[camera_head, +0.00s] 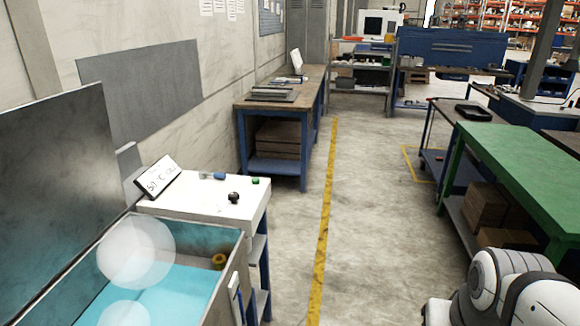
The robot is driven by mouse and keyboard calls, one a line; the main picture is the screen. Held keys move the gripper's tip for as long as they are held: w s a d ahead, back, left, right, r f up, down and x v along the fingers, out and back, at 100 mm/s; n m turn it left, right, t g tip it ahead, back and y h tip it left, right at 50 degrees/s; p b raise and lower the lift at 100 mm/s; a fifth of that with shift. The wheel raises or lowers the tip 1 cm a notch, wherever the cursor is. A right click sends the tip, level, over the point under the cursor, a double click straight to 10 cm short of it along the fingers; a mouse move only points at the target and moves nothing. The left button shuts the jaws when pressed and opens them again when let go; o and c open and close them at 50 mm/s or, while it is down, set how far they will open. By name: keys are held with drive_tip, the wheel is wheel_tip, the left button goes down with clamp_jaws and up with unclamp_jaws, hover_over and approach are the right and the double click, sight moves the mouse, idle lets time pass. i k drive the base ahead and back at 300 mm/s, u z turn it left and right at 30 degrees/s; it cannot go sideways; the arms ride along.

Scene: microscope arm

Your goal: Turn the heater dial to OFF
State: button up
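No part in view is clearly readable as the heater dial, and no OFF mark can be read. A small dark knob-like object (233,197) is on the white tabletop (200,201) at left centre; I cannot tell whether it is the dial. A tilted sign (158,176) behind it appears to read 50 °C. An open tank (235,262) with blue liquid stands in front, with a pale narrow panel (236,297) on its right outer side. White and grey links of my arm show at the bottom right; my gripper is not in view.
A blue-handled tool (214,176) and a small green object (255,181) lie on the white tabletop. A yellow ring-like object (219,261) is at the tank's inner right. The grey floor (375,245) is clear between the tank and the green workbench (535,165).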

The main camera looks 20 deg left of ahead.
sight(233, 197)
drive_tip(key=u, duration=0.45)
drive_tip(key=i, duration=1.35)
drive_tip(key=u, duration=0.8)
drive_tip(key=k, duration=0.85)
drive_tip(key=u, duration=0.15)
drive_tip(key=i, duration=0.95)
drive_tip(key=z, duration=0.1)
